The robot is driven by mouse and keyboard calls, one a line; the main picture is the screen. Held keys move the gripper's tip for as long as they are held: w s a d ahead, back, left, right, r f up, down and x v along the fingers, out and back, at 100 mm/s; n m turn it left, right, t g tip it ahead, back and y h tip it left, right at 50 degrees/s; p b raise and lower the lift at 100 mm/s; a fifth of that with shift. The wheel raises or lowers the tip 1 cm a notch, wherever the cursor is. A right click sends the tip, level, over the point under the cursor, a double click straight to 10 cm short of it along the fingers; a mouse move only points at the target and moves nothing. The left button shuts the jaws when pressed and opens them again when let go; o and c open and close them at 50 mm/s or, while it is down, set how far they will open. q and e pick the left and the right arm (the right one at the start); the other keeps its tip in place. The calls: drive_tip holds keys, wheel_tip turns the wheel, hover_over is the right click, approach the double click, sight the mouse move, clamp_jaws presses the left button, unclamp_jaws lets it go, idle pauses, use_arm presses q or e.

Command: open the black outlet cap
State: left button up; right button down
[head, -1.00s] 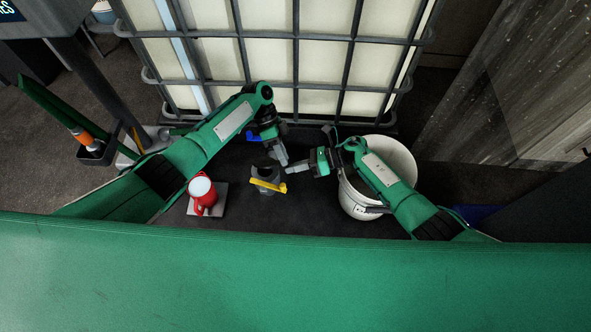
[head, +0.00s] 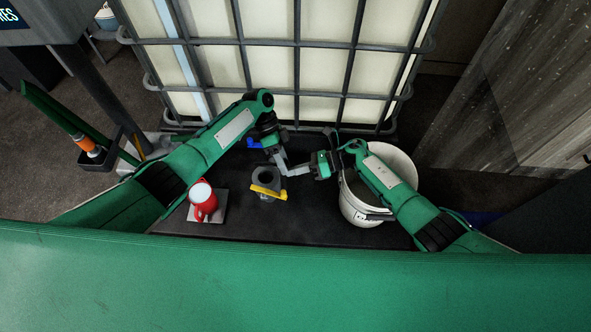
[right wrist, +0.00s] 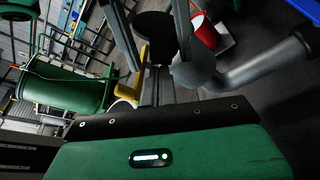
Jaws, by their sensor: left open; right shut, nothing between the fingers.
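A dark round piece (head: 266,177) with a yellow lever-like bar sits low in the middle of the head view. In the right wrist view its black round face (right wrist: 155,37) shows at the top, partly behind finger bars. I cannot tell for sure which part is the outlet cap. My left gripper (head: 278,158) is open, just above and right of this piece. My right gripper (head: 292,171) is shut and empty, coming from the right, its tips close to the left gripper's. The two overlap here, so I cannot tell whether they touch.
A caged white tank (head: 270,65) stands behind. A red mug (head: 203,196) stands on a grey plate at left. A white bucket (head: 397,160) is under my right arm. A blue part (head: 254,144) lies by the tank.

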use_arm(q)
drive_tip(key=v, duration=1.2)
drive_tip(key=s+d+f+n+t+h, duration=0.1)
drive_tip(key=s+d+f+n+t, duration=0.25)
drive_tip(key=s+d, duration=0.4)
drive_tip(key=s+d+f+n+t+h, duration=0.25)
drive_tip(key=s+d+n+t, duration=0.2)
drive_tip(key=s, duration=0.55)
drive_tip(key=s+a+r+n+t+y, duration=0.1)
drive_tip(key=s+a+r+n+t, duration=0.2)
drive_tip(key=s+a+r+t, duration=0.1)
drive_tip(key=s+a+r+n+t+y, duration=0.1)
drive_tip(key=s+a+r+n+t, duration=0.1)
drive_tip(key=s+a+r+t, duration=0.3)
drive_tip(key=shift+s+r+n+t+b, duration=0.4)
drive_tip(key=shift+r+t, duration=1.1)
drive_tip(key=shift+r, duration=0.9)
use_arm(e)
drive_tip(key=shift+m, duration=0.3)
use_arm(q)
drive_tip(key=shift+s, duration=0.1)
drive_tip(key=shift+d, duration=0.15)
